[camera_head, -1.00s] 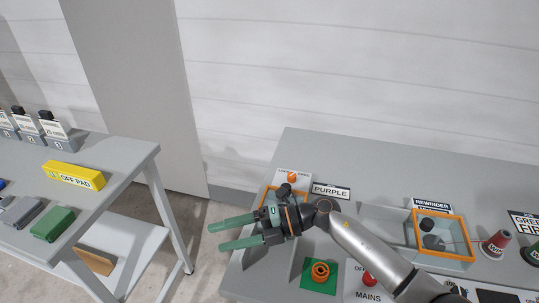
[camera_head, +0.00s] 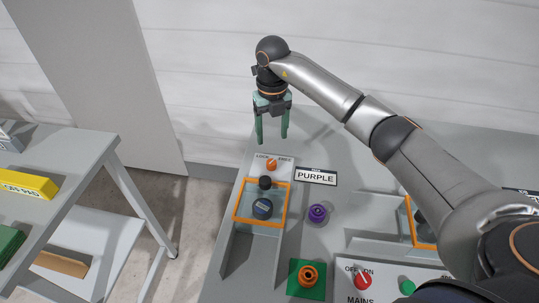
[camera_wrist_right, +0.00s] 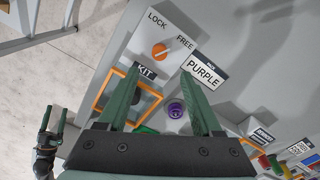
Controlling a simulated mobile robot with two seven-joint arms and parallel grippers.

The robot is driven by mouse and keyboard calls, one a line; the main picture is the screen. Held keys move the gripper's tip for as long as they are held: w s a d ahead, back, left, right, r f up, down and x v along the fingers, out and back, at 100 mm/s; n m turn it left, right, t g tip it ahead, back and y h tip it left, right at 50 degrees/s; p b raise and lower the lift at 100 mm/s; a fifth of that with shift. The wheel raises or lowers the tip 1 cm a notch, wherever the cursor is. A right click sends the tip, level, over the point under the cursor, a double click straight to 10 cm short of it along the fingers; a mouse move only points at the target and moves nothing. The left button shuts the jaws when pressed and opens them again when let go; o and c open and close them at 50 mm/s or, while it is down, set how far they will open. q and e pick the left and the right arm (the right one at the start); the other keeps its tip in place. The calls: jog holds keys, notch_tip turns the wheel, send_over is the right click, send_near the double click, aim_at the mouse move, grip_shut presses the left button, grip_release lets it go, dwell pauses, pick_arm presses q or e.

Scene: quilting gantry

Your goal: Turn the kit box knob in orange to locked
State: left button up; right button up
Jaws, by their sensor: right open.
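The orange kit box knob (camera_head: 271,165) sits on a white plate marked LOCK and FREE, behind the orange-rimmed kit box (camera_head: 236,209). In the right wrist view the knob (camera_wrist_right: 160,51) has a pale slanted mark; its upper end leans toward FREE. My right gripper (camera_head: 272,139) points down, open and empty, above and slightly behind the knob plate, apart from it. Its fingers stand on both sides of the box area in the wrist view. My left gripper (camera_wrist_right: 52,120) shows at the left edge of that view, its fingers apart and empty.
A PURPLE sign (camera_head: 316,176) stands right of the knob plate. A purple spool (camera_head: 317,213), an orange ring on a green pad (camera_head: 307,280) and a red MAINS switch (camera_head: 363,281) are nearer. Another table with a yellow OFF PAD block (camera_head: 27,184) is left.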

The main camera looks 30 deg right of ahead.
aim_at(272, 162)
notch_tip(272, 162, down, 10)
jog(key=shift+r+p, duration=0.1)
jog(key=shift+p, duration=0.2)
jog(key=shift+c, duration=0.2)
grip_shut()
dwell(0.3)
